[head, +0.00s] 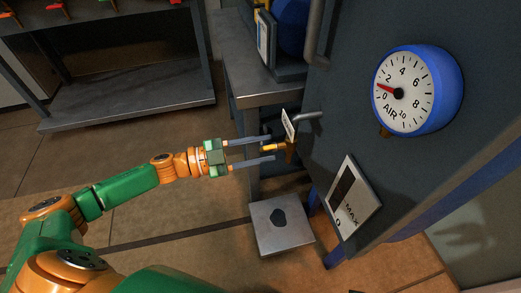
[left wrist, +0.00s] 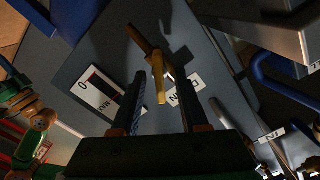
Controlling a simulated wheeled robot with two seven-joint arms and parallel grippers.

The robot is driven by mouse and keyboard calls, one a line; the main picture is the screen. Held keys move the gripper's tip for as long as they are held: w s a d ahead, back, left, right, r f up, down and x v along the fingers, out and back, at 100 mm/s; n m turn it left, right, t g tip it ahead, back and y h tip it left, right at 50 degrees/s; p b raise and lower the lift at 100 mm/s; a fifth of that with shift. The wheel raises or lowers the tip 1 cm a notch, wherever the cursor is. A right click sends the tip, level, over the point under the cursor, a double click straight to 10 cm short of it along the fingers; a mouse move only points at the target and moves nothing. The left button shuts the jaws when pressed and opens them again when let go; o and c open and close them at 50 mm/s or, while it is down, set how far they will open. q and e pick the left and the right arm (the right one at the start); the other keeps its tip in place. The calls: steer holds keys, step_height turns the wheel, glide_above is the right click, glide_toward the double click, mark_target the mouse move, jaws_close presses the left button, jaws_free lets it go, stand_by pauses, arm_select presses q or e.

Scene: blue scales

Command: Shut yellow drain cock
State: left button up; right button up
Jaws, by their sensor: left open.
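The yellow drain cock (head: 283,147) sticks out from the lower side of the dark grey cabinet, with a small white label (head: 290,124) beside it. My left gripper (head: 269,149) is open, its two fingers reaching toward the cock, with the tips around or just short of its handle. In the left wrist view the yellow handle (left wrist: 158,78) shows between the two fingers, pointing toward the gripper. No grip on it is visible, and I cannot tell if a finger touches it. My right gripper is not in view.
A blue-rimmed air gauge (head: 402,91) and a white MAX/0 plate (head: 354,198) sit on the cabinet front (head: 345,125). A grey metal pipe (head: 308,115) is close above the cock. A pale square tray (head: 281,241) with a dark patch lies below. Floor at left is clear.

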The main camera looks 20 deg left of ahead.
arm_select(q)
jaws_close()
